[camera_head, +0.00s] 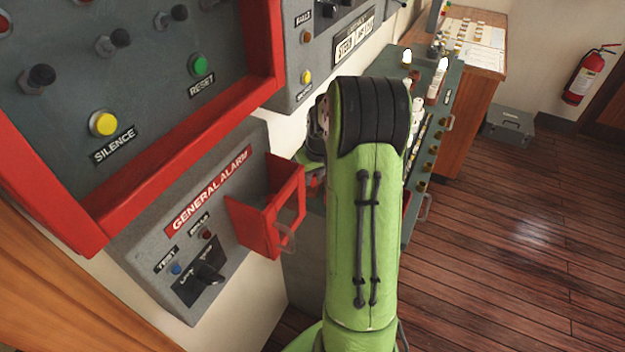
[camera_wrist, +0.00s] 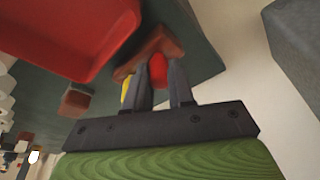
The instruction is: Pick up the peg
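In the wrist view, my gripper (camera_wrist: 161,75) has two dark fingers standing a little apart. A rounded red piece (camera_wrist: 158,68) shows between the fingertips, in front of a reddish-brown block (camera_wrist: 150,45). I cannot tell whether the fingers press on the red piece or whether it is the peg. A small yellow piece (camera_wrist: 127,88) shows just left of the left finger. In the head view, my green arm hides the gripper and what lies in front of it. No peg can be made out for certain.
A red tray-like part (camera_wrist: 65,35) lies close left of the fingers. Another reddish-brown block (camera_wrist: 75,100) is lower left. In the head view, an open red cover (camera_head: 268,215) juts from the general alarm box (camera_head: 195,245) beside my arm. The wooden floor (camera_head: 510,250) is clear.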

